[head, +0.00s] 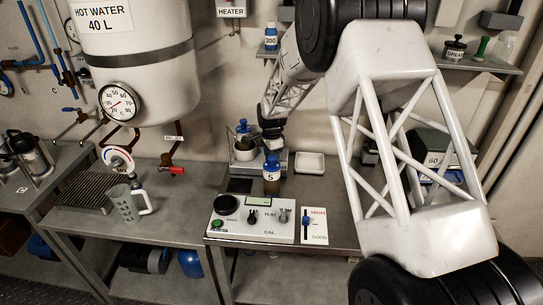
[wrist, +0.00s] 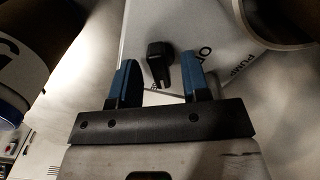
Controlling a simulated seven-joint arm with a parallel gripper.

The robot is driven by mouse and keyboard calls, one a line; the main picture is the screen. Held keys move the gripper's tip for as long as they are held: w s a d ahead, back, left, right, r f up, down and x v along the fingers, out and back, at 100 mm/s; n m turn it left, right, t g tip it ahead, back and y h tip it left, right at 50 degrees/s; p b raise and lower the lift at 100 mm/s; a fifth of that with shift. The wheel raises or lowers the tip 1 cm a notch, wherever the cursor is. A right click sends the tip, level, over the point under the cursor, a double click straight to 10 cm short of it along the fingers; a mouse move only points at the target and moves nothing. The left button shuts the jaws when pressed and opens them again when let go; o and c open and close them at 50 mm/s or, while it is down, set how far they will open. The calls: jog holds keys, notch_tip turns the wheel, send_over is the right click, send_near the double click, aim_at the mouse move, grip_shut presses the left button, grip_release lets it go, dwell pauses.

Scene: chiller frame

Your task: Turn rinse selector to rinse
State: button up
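A black knob (wrist: 160,62) stands on a white panel (wrist: 138,30) in the wrist view; I take it to be the rinse selector. Part of the panel lettering shows, reading "PUMP". My gripper has two blue fingers, its tips (wrist: 157,64) open on either side of the knob, with a visible gap at each side. In the head view my gripper (head: 270,130) is above the small grey unit behind bottle 5. The arm hides the knob there.
Bottle 5 (head: 271,178) with a blue cap stands close in front of my gripper. A control box (head: 235,231), a white tray (head: 309,163) and a grey jug (head: 127,205) are also near.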

jog(key=shift+r, duration=3.9)
